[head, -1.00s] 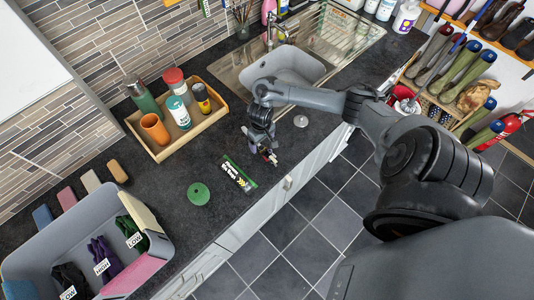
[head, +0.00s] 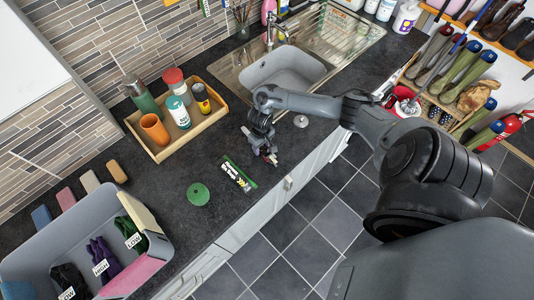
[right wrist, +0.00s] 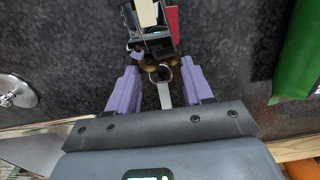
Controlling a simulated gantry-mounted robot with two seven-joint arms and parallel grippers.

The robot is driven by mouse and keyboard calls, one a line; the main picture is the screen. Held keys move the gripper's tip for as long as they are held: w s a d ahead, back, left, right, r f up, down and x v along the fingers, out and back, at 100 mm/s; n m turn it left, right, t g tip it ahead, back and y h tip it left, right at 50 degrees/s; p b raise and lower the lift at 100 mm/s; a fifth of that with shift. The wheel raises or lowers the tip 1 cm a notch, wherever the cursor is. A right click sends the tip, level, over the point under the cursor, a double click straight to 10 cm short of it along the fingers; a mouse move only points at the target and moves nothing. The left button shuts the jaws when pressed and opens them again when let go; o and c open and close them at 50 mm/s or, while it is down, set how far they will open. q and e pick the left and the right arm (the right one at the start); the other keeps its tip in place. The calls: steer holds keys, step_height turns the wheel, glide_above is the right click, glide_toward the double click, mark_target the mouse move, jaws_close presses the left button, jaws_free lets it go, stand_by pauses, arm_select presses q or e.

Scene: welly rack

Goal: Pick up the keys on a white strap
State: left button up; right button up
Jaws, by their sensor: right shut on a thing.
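The keys on a white strap (right wrist: 163,92) show in the right wrist view as a metal ring with a pale strap, between the fingers of my right gripper (right wrist: 162,88). A black piece and a red piece sit just beyond the ring. My right gripper (head: 268,154) is shut on the keys, low over the counter's front edge in the head view. I cannot tell whether the keys still touch the counter. My left gripper is not in view.
A wooden tray (head: 163,157) holds bottles and a cup. A grey bin (head: 52,248) with gloves stands at left. The sink (head: 290,70) is behind.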

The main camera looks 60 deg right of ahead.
steer(key=shift+r, duration=0.15)
steer(key=shift+r, duration=0.5)
steer(key=r, duration=0.1)
steer(key=s+r+p, duration=0.1)
steer(key=r, duration=0.1)
steer(key=shift+a+r, duration=0.1)
steer(key=shift+r, duration=0.15)
steer(key=s+a+r+p, duration=0.1)
steer(key=s+a+r, duration=0.2)
steer(key=s+r, duration=0.3)
steer(key=shift+s+a, duration=0.2)
steer(key=shift+s, duration=1.85)
steer(key=shift+r, duration=0.1)
steer(key=shift+a, duration=0.1)
